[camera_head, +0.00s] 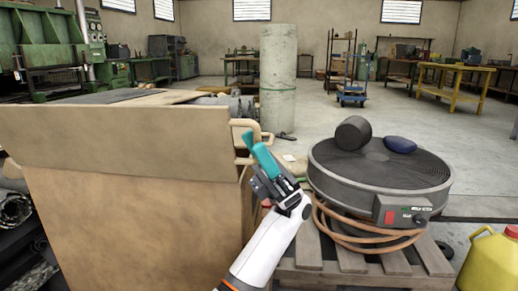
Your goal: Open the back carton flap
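A large tan carton (140,225) fills the left foreground. Its near flap (120,140) hangs folded down over the front face. At the carton's top, a tan panel (178,97) lies nearly flat at the far side; I cannot tell for sure if it is the back flap. Nothing is visibly held.
Right of my arm, a round dark fan (380,180) sits on a wooden pallet (345,262) with orange hose coiled below it. A dark roll (353,133) and a blue object (400,144) lie on it. A yellow can (490,262) stands far right. A pale upright roll (278,80) stands behind.

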